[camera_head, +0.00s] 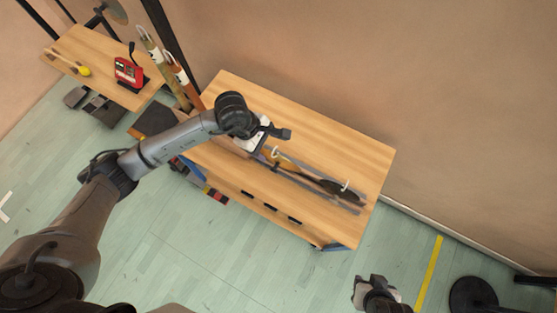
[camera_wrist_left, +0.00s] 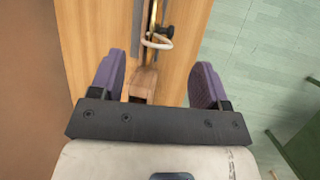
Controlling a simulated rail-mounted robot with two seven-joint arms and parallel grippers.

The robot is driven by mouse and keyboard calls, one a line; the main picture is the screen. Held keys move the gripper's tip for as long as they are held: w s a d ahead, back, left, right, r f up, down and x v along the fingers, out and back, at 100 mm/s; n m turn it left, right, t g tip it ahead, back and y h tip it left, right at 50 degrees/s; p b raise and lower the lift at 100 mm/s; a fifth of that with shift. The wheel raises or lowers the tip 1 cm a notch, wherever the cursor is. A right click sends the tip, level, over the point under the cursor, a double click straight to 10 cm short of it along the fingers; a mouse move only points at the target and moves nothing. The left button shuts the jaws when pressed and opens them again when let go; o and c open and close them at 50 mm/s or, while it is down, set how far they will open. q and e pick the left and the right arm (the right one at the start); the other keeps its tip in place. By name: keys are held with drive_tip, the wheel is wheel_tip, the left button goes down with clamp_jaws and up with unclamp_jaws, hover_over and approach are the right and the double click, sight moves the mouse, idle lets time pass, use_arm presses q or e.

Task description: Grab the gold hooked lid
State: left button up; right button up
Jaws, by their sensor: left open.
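A gold, lid-like thing (camera_head: 284,163) with a pale hook sits on a dark rack on the wooden table in the head view, partly hidden by my left gripper. In the left wrist view the pale hook (camera_wrist_left: 157,41) shows just ahead of the fingers, with a narrow gold edge near it. My left gripper (camera_head: 272,139) is over the table, close to the gold thing. Its purple-padded fingers (camera_wrist_left: 157,80) are spread wide, with a wooden block showing between them and nothing held. My right gripper (camera_head: 372,290) is low, off the table; its jaws are unclear.
A dark piece (camera_head: 328,185) with another pale hook lies farther right along the rack. The wooden table (camera_head: 345,148) is bare behind it. A smaller table (camera_head: 85,50) with a red box stands at the upper left. A wall is behind.

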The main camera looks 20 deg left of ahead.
use_arm(q)
drive_tip(key=shift+p+x, duration=0.3)
drive_tip(key=shift+x, duration=2.35)
drive_tip(key=shift+w+d+r, duration=0.1)
drive_tip(key=shift+w+d, duration=0.05)
clamp_jaws()
